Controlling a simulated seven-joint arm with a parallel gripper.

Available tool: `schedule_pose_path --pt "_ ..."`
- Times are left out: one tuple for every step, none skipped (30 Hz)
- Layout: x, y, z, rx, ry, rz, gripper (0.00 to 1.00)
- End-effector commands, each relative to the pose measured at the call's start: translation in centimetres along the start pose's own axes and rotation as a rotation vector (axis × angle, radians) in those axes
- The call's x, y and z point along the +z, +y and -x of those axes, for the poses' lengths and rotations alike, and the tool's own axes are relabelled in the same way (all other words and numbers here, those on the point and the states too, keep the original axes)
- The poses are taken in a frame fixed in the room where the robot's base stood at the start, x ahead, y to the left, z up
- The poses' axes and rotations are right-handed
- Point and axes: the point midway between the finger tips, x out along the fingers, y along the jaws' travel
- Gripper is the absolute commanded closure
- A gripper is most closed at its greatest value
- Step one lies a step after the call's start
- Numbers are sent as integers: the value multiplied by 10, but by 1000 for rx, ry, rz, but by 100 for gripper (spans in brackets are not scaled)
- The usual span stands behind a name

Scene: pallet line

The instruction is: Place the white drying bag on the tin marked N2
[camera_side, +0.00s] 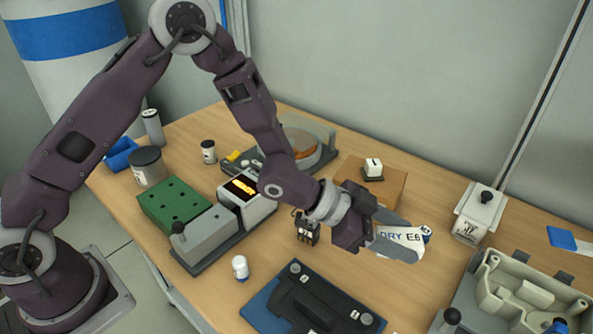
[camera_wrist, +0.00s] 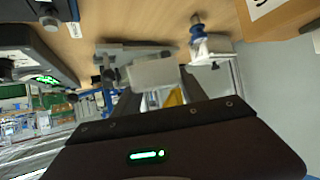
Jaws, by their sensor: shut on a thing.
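The white drying bag (camera_side: 402,237) is in my gripper (camera_side: 388,233), above the right part of the table in the side view. It bears the print "DRY E6". The grey fingers are shut on it, and a small tin (camera_side: 426,233) shows just past its right end. Another small white tin (camera_side: 240,267) stands at the front of the table, and a dark-banded one (camera_side: 209,151) stands at the back. I cannot read N2 on any tin.
A cardboard box (camera_side: 388,187) with a white block on top stands behind my gripper. A grey moulded tray (camera_side: 483,278) is at the right, a dark panel (camera_side: 310,300) in front, and a green block (camera_side: 172,205) at the left. Bare wood shows around the front tin.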

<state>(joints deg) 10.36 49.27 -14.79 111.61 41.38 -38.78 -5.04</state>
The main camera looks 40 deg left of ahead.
Motion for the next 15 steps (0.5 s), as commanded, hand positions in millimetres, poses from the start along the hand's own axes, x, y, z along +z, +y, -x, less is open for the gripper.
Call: schedule_pose_path --pt "0 0 0 0 0 0 91" --pt "-2 0 1 0 1 0 91" --pt "-6 0 3 0 4 0 91" --pt "-12 0 6 0 5 -1 91" --pt "-20 -1 10 -1 7 -3 91" --pt "-32 -1 17 -3 8 -3 91" --pt "-40 -1 21 -2 9 -4 91" --pt "-50 -2 26 -4 9 -4 91" --pt "-62 -2 33 -3 9 -4 91" --pt "-71 -2 38 -3 8 -4 91" --pt "-80 -2 43 -5 8 -5 91" --pt "-86 -1 47 -2 6 -1 91" --pt "-92 -1 50 -2 6 0 91" --pt "-98 -1 54 -3 6 -1 91" --pt "-102 -1 56 -1 3 0 91"
